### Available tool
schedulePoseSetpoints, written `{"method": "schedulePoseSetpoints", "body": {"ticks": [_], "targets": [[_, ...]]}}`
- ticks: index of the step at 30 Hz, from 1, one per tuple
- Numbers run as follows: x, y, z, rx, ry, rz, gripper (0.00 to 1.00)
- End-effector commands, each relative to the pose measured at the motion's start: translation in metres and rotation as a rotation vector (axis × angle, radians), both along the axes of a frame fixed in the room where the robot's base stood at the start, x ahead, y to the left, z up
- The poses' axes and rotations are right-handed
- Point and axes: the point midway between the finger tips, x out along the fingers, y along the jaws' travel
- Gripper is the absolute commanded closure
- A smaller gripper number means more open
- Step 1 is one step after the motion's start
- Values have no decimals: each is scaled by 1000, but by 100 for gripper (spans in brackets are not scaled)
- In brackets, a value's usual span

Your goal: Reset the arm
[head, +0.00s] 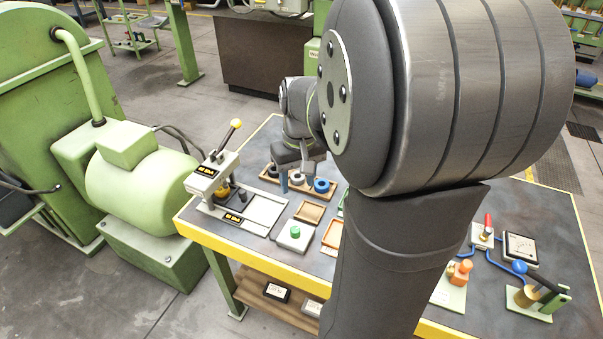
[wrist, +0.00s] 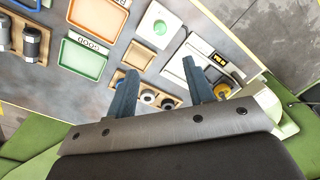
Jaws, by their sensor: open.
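My gripper (head: 297,172) hangs over the back left part of the workbench (head: 262,142) in the head view, above a wooden holder (head: 268,178) with several dark and blue rings. In the wrist view my gripper (wrist: 160,68) has its two blue-grey fingers wide apart, with nothing between them. The same ring holder (wrist: 172,102) shows between and behind the fingers. The gap between the fingertips and the bench is hard to judge. My large arm links hide the middle of the bench in the head view.
A lever press with a yellow knob (head: 236,124) stands at the bench's left. A green button box (head: 295,236) and small trays (head: 309,212) lie in front of the gripper. Gauge and valve parts (head: 520,248) stand at the right. A green machine (head: 140,185) stands left of the bench.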

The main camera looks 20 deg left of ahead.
Motion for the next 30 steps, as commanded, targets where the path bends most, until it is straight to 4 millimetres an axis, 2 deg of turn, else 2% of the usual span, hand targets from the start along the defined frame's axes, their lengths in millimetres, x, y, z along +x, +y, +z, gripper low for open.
{"method": "schedulePoseSetpoints", "body": {"ticks": [7,11,14,30], "targets": [[0,0,-2,-1,1,0,52],[-1,0,-12,-2,3,0,52],[-1,1,-26,-2,3,0,52],[-5,3,-131,-4,5,0,52]]}}
